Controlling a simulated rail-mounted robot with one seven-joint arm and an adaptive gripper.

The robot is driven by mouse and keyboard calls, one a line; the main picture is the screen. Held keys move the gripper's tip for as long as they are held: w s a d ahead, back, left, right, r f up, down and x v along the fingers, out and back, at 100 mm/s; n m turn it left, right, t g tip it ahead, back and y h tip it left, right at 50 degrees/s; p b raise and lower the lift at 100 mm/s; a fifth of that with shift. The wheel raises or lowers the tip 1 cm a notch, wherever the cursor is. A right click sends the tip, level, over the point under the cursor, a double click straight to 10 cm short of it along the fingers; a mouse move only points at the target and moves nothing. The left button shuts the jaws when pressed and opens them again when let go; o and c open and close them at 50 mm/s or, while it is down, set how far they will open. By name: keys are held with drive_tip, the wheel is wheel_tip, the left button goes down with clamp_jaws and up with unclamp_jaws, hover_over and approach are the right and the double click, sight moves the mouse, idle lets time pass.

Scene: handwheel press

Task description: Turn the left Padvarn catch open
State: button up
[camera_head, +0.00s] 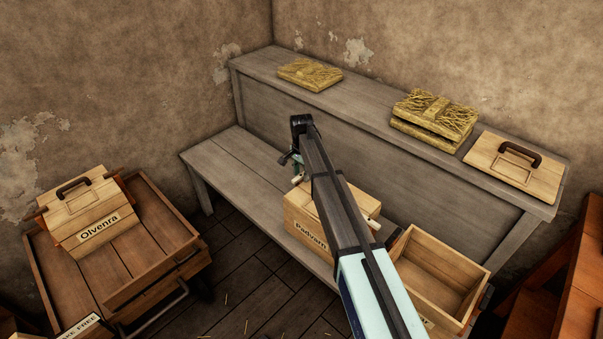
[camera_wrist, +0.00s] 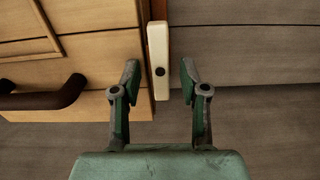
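The Padvarn box (camera_head: 305,218) is a pale wooden box on the low bench, partly hidden behind my arm. A small pale catch (camera_head: 297,179) shows at its left end, and another pale piece (camera_head: 373,223) shows at its right end. In the wrist view a cream bar catch (camera_wrist: 158,48) with a dark pivot dot lies along the edge of the box lid (camera_wrist: 100,55). My gripper (camera_wrist: 160,73) is open, its fingertips on either side of the catch's near end, with a gap visible on the right. Whether the left finger touches cannot be told.
A dark handle (camera_wrist: 45,98) stands on the lid. An open empty box (camera_head: 440,272) is right of the Padvarn box. The raised shelf (camera_head: 360,110) behind holds straw pads (camera_head: 432,118) and a lid (camera_head: 515,160). The Olvenra box (camera_head: 85,212) sits on a cart at left.

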sight(301, 175)
drive_tip(key=shift+r, duration=0.1)
wheel_tip(301, 175, up, 12)
idle(0.5)
idle(0.4)
